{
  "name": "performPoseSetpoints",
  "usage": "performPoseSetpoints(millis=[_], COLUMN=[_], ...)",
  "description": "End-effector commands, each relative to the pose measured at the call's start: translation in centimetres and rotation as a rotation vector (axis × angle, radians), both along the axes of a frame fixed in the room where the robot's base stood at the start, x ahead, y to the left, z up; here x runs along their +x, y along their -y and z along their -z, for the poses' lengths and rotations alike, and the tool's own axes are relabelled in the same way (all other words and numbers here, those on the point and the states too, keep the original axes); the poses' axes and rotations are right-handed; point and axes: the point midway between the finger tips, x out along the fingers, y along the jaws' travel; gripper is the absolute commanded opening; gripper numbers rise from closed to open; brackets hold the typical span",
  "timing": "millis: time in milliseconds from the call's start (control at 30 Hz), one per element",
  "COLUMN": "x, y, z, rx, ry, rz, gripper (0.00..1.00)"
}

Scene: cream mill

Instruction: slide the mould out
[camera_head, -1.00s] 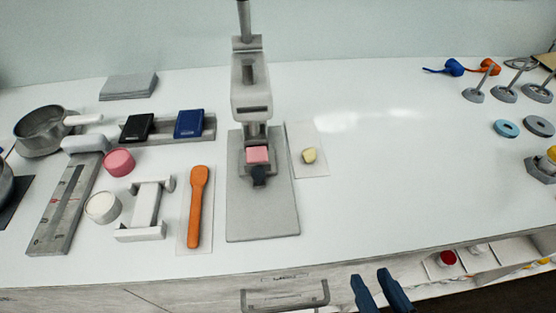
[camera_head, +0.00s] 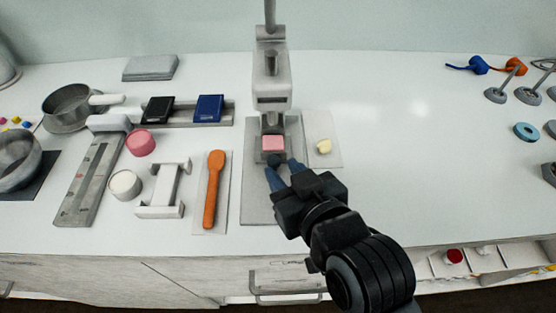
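The mould sits at the foot of the grey press (camera_head: 272,85), with a pink block (camera_head: 273,143) showing on it. Its dark front handle (camera_head: 276,160) points toward me. My gripper (camera_head: 283,171) reaches in from the lower right, its two blue fingers apart, one on each side near the handle. I cannot tell whether the fingers touch it. The gripper hides part of the press's base plate (camera_head: 258,205).
A pale card with a yellowish lump (camera_head: 324,146) lies just right of the press. An orange spatula (camera_head: 214,188), a white stand (camera_head: 163,190) and round tubs lie to the left. A drawer handle (camera_head: 285,297) is below the counter edge.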

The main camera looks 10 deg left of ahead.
Motion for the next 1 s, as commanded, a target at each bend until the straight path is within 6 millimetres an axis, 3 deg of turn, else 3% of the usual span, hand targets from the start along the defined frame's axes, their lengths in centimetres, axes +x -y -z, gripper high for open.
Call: performPoseSetpoints(millis=[233, 600, 1000], x=[2.2, 2.7, 2.7], y=[-1.7, -2.1, -2.1], z=[1.1, 1.4, 1.4], rx=[-0.001, -0.001, -0.001], ry=[-0.001, 0.000, 0.000], rz=[0.001, 0.002, 0.002], gripper=[0.34, 0.34, 0.00])
